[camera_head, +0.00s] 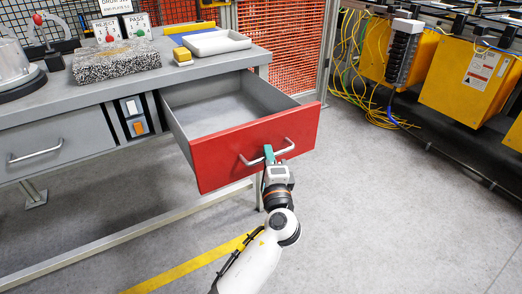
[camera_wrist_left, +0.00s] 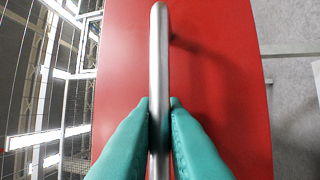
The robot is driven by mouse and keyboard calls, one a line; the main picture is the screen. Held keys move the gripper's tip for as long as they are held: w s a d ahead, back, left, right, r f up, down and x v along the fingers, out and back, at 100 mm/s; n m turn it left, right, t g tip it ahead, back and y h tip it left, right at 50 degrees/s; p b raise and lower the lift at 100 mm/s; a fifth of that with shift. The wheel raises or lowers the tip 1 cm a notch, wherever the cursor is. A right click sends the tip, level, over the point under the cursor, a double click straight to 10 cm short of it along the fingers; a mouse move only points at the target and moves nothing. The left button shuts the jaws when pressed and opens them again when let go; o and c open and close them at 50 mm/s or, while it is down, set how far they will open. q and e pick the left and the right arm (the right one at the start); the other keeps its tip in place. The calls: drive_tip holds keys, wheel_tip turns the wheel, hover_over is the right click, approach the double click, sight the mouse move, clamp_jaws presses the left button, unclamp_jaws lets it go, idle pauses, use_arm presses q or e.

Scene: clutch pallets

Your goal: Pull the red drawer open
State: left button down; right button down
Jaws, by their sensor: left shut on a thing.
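The red drawer (camera_head: 222,159) stands pulled well out of the grey workbench, and its grey inside looks empty. Its red front also fills much of the left wrist view (camera_wrist_left: 225,60). The metal bar handle (camera_head: 287,149) runs across the front; in the left wrist view the handle (camera_wrist_left: 158,50) stands upright. My left gripper (camera_head: 269,153) is at the handle, and in the left wrist view its teal fingers (camera_wrist_left: 159,105) are closed on either side of the bar. My right gripper is not in view.
The workbench (camera_head: 60,98) carries a granite block (camera_head: 117,61), a white tray (camera_head: 215,42) and a yellow block (camera_head: 182,56). A closed grey drawer (camera_head: 70,140) is at left. Yellow boxes (camera_head: 465,80) and loose cables are at right. The floor before the drawer is clear.

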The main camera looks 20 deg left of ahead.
use_arm(q)
drive_tip(key=shift+s+d, duration=0.8)
drive_tip(key=shift+d, duration=0.2)
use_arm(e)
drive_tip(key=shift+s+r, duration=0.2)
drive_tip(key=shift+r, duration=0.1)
use_arm(q)
drive_tip(key=c, duration=1.5)
unclamp_jaws()
drive_tip(key=v, duration=1.2)
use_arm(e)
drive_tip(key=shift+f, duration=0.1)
use_arm(q)
drive_tip(key=shift+f, duration=0.1)
